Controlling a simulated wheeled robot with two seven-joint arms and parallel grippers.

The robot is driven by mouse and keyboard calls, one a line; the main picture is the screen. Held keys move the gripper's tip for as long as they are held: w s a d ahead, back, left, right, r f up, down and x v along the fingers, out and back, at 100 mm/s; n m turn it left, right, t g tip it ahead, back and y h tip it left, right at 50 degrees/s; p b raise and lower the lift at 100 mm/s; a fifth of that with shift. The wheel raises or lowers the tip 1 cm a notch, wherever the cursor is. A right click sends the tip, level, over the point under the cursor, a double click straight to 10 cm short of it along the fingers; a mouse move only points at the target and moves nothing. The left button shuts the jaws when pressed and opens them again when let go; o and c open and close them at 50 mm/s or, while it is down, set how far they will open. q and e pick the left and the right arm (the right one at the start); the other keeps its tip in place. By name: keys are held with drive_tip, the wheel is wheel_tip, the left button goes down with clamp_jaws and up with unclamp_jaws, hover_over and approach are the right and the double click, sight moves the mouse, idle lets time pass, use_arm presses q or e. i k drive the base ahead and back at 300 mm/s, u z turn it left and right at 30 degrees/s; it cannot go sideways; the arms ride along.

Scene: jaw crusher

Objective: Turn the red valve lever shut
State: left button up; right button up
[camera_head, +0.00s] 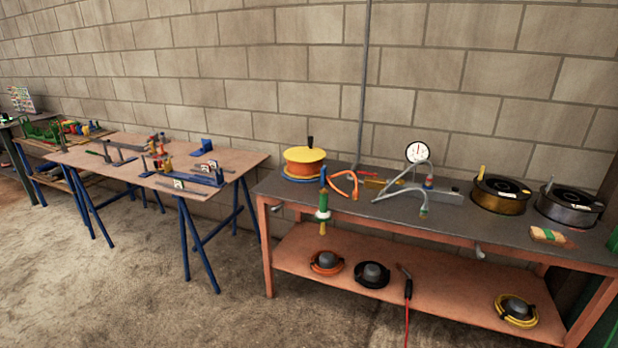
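Neither of my grippers is in view. I cannot make out a red valve lever for certain. A small red and yellow fitting (374,181) lies on the dark top of the right-hand workbench (455,226), behind an orange hose (345,185). It is too small to tell whether it is a valve or how a lever on it stands. A round white gauge (417,152) stands upright to its right, with a grey-green hose (392,188) in front. A small blue and red part (428,182) is beside the gauge.
A yellow and orange drum (304,161) and two dark spools (500,194) (570,204) stand on the bench. A green and white tool (322,208) is at its front edge. Coils lie on the lower shelf (430,286). A wooden trestle table (120,174) stands left; floor in front is clear.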

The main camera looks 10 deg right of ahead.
sight(375, 175)
drive_tip(key=u, duration=0.35)
drive_tip(key=i, duration=1.1)
drive_tip(key=z, duration=1.1)
drive_tip(key=i, duration=0.4)
drive_tip(key=z, duration=0.3)
